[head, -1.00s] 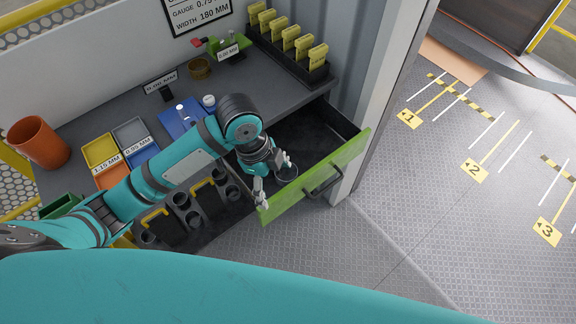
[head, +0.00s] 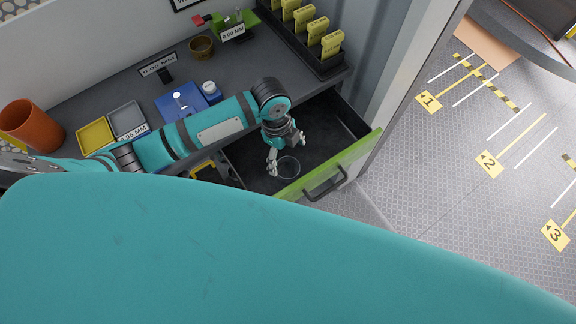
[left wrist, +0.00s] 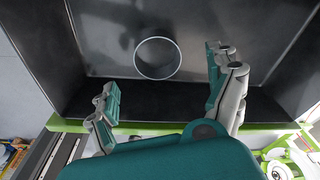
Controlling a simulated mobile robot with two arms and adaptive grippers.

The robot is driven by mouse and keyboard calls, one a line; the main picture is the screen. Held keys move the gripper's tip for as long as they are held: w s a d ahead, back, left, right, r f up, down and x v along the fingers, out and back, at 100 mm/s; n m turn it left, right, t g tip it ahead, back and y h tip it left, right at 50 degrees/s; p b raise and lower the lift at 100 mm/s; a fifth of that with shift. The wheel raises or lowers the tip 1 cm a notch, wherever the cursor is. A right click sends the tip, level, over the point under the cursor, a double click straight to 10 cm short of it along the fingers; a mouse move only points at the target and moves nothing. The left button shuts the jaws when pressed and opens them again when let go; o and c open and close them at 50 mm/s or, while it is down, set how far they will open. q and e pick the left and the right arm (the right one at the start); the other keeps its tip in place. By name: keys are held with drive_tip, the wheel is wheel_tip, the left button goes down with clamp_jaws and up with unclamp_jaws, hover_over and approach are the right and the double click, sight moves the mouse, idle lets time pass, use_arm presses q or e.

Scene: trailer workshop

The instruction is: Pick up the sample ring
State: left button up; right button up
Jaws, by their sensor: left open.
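The sample ring (head: 288,178) is a thin, pale round band lying on the floor of the open drawer (head: 340,165) with the green front. In the left wrist view the ring (left wrist: 157,78) shows whole, ahead of the fingertips and between their lines. My left gripper (head: 286,152) is over the drawer beside the ring, on its far side from the green front. In the left wrist view my left gripper (left wrist: 163,72) has its two fingers wide apart with nothing between them. I cannot tell its exact height above the ring. My right gripper is not in view.
The drawer walls stand around the gripper.

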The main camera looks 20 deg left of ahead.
sight(289, 173)
use_arm(q)
wheel_tip(289, 173, down, 2)
drive_tip(key=shift+s+d+f, duration=0.1)
drive_tip(key=shift+d, duration=0.05)
drive_tip(key=shift+s+d+f+p, duration=0.1)
drive_tip(key=shift+f+p, duration=0.2)
drive_tip(key=shift+p, duration=0.05)
drive_tip(key=f, duration=0.3)
drive_tip(key=shift+s+d+f+p, duration=0.2)
drive_tip(key=shift+f+p, duration=0.1)
drive_tip(key=shift+p, duration=0.1)
drive_tip(key=shift+f, duration=0.3)
drive_tip(key=shift+c, duration=0.4)
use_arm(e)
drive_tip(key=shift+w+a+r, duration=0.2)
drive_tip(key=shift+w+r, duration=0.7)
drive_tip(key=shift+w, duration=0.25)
use_arm(q)
drive_tip(key=shift+w, duration=0.1)
drive_tip(key=c, duration=1.2)
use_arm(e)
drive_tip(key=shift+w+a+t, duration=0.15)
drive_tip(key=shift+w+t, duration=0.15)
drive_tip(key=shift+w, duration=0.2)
use_arm(q)
drive_tip(key=shift+r, duration=0.1)
